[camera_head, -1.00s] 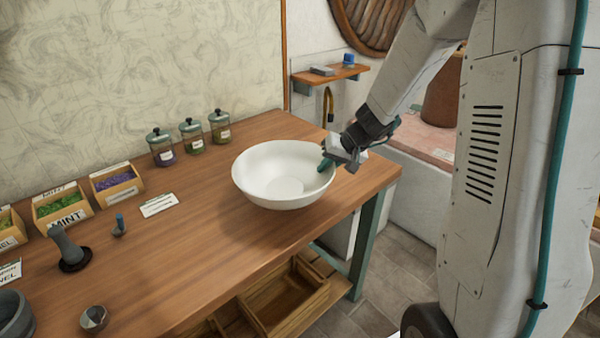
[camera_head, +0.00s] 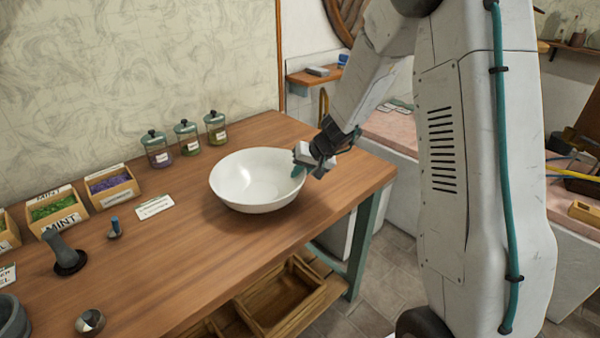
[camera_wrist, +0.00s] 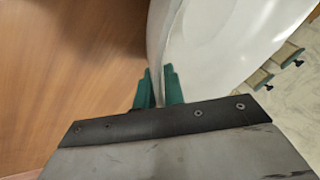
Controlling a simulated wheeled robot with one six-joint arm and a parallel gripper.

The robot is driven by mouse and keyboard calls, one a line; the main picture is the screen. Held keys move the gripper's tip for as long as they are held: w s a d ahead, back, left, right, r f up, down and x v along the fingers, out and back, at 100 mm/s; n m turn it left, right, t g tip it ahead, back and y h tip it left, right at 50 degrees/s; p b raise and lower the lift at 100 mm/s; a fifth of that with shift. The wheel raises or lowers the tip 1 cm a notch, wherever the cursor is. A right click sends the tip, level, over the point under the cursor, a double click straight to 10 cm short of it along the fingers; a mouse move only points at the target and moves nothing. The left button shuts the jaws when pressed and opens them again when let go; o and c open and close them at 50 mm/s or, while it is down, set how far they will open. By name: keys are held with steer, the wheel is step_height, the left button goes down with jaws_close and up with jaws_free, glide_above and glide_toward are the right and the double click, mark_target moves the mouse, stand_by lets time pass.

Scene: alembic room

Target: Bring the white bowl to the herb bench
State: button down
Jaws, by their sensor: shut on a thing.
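The white bowl (camera_head: 250,185) is upright at the right part of the wooden herb bench (camera_head: 190,245), on or just above its top; I cannot tell which. My gripper (camera_head: 301,168) is at the bowl's right rim, shut on it. In the wrist view, the teal fingers (camera_wrist: 160,92) pinch the wall of the bowl (camera_wrist: 215,40) between them, one finger inside and one outside. The bench top (camera_wrist: 70,80) shows to the left of the bowl there.
Several lidded jars (camera_head: 187,137) stand behind the bowl near the wall. Herb boxes (camera_head: 56,208), a label card (camera_head: 154,207), a dark pestle-like tool (camera_head: 64,252) and a small metal cup (camera_head: 90,321) are to the left. Bare wood lies between the bowl and the front edge.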

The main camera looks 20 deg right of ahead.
steer(key=c, duration=1.5)
jaws_free()
steer(key=shift+f, duration=0.1)
steer(key=v, duration=1.2)
steer(key=s+a+r+n+g, duration=0.1)
steer(key=s+a+r+n, duration=0.1)
steer(key=s+a+r, duration=0.5)
steer(key=s+r+g+h, duration=0.1)
steer(key=s, duration=0.7)
steer(key=s+a+r+g+h, duration=0.1)
steer(key=s, duration=0.8)
steer(key=s+r+n+g+h, duration=0.1)
steer(key=s+h, duration=0.1)
steer(key=s, duration=0.7)
steer(key=shift+s+a, duration=0.15)
steer(key=shift+a, duration=0.2)
